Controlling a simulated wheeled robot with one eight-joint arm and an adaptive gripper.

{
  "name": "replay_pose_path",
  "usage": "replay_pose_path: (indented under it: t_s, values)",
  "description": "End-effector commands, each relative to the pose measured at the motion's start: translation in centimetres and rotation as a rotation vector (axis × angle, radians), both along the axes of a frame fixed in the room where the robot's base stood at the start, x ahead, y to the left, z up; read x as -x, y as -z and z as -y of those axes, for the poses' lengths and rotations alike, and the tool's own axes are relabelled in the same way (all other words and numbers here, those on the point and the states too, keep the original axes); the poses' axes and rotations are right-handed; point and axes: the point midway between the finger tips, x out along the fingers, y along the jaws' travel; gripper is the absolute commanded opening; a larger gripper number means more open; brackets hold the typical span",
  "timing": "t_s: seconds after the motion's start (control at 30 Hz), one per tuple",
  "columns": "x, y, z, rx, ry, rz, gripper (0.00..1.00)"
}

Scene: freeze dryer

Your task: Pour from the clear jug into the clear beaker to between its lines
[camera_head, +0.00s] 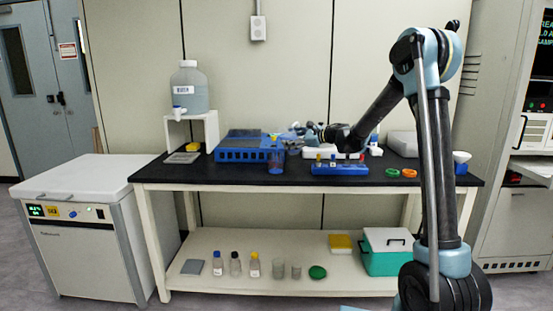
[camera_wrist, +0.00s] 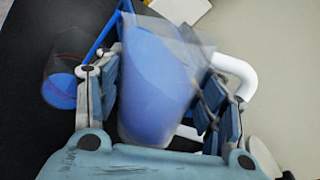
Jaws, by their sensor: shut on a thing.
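My gripper (camera_head: 314,132) is shut on the clear jug (camera_wrist: 155,85), with a finger on each side of it in the wrist view. The jug holds blue liquid and has a clear upper part. In the head view the jug (camera_head: 295,129) is small and blurred, held above the dark bench. The clear beaker (camera_head: 276,160) stands near the front edge of the bench, below and left of the jug. In the wrist view the beaker (camera_wrist: 68,68) is at the left, apart from the jug, with red lines and blue low in it. Its exact level against the lines is unclear.
A blue rack (camera_head: 240,149) is left of the beaker and another blue rack (camera_head: 340,169) is to the right. Orange and green rings (camera_head: 401,173) lie farther right. A large bottle (camera_head: 189,90) stands on a white stand at the left. Bare bench lies at the front left.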

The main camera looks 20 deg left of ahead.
Motion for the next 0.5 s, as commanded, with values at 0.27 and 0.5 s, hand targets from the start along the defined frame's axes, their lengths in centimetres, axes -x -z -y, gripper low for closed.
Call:
replay_pose_path:
  t_s: [0.27,0.5]
  values:
    - [0.04,-0.30,-0.02,0.006,0.001,0.010,0.03]
    - [0.08,-0.52,-0.10,0.014,0.001,0.021,0.03]
